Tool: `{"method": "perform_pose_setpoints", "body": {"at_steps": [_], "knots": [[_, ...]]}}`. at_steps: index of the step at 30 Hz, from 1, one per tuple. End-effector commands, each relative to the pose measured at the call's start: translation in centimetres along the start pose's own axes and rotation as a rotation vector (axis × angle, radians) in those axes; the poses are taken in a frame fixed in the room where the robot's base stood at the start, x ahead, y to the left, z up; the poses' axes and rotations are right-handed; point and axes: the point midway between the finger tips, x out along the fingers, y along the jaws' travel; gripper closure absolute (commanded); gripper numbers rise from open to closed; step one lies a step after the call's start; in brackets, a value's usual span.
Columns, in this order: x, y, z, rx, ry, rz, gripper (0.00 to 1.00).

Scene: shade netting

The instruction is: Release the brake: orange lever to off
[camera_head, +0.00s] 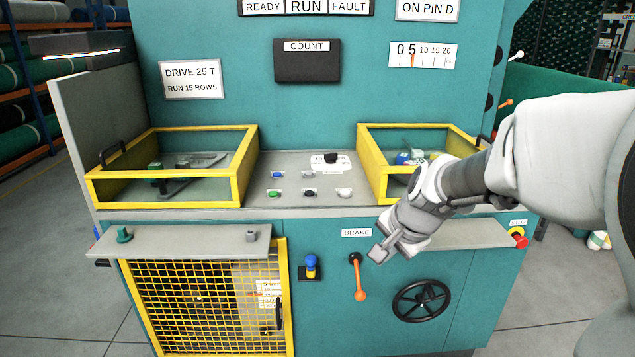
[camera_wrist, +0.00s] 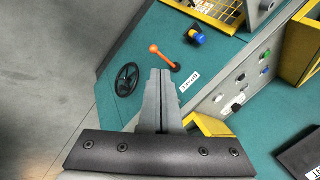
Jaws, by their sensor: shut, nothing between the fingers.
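The orange brake lever (camera_head: 359,280) is on the teal front panel, below the BRAKE label (camera_head: 357,232). It hangs down from a dark pivot, its round knob at the lower end. In the wrist view the orange lever (camera_wrist: 163,56) lies just beyond my fingertips, and the label (camera_wrist: 190,81) is to their right. My gripper (camera_head: 379,254) is shut and empty, up and to the right of the lever knob, close to the pivot in the head view. I see no contact with the lever. No off marking is readable beside it.
A black handwheel (camera_head: 421,300) is right of the lever, and a blue-knobbed control (camera_head: 311,266) is left of it. A shelf edge (camera_head: 480,235) juts out beside my gripper. Yellow-framed trays (camera_head: 245,165) stand above. A red STOP button (camera_head: 518,236) is at far right.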

Motion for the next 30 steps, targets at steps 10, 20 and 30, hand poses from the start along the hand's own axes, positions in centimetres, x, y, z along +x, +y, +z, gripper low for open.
{"method": "perform_pose_setpoints", "body": {"at_steps": [10,20,30], "knots": [[14.0,2.6,-5.1,0.495,-0.036,-0.047,1.00],[17.7,3.2,-6.4,0.628,-0.040,-0.061,1.00],[24.1,2.9,-6.2,0.624,-0.042,-0.059,1.00]]}}
